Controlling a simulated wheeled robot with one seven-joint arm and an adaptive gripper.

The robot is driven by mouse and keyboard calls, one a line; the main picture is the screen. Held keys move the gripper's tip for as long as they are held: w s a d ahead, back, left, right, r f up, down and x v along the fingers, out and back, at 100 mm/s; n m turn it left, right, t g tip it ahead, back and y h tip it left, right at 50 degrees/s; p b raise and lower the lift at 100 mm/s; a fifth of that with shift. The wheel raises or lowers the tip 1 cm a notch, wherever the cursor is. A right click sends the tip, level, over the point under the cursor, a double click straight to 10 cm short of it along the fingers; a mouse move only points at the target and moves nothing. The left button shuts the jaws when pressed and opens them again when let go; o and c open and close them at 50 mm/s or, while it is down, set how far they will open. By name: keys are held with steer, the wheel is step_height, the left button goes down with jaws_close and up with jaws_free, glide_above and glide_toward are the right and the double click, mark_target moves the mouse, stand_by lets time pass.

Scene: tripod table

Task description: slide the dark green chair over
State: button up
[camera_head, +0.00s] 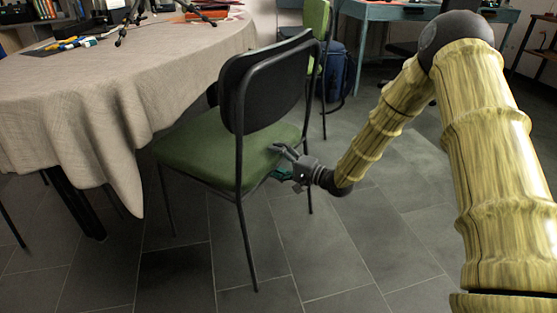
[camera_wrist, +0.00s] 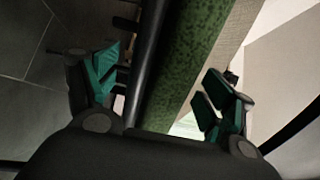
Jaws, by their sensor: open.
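The dark green chair (camera_head: 215,152) stands beside the cloth-covered table, its black backrest (camera_head: 268,82) toward me and its thin black legs on the floor. My gripper (camera_head: 282,162) is at the right side of the seat, at about seat height. In the wrist view my gripper (camera_wrist: 165,98) is open, with its green-padded fingers spread on either side. A black chair tube (camera_wrist: 150,65) and the green seat edge (camera_wrist: 195,55) run between the fingers. I cannot tell whether either finger touches the chair.
The table (camera_head: 120,85) with a beige cloth fills the left and overlaps the chair's far side. A lighter green chair (camera_head: 316,20) and a blue backpack (camera_head: 338,75) stand behind. A teal desk (camera_head: 385,12) is at the back. The tiled floor (camera_head: 385,235) at right front is clear.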

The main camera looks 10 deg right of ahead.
steer(key=shift+w+a, duration=0.15)
jaws_close()
stand_by(0.4)
steer(key=shift+f, duration=0.3)
stand_by(0.4)
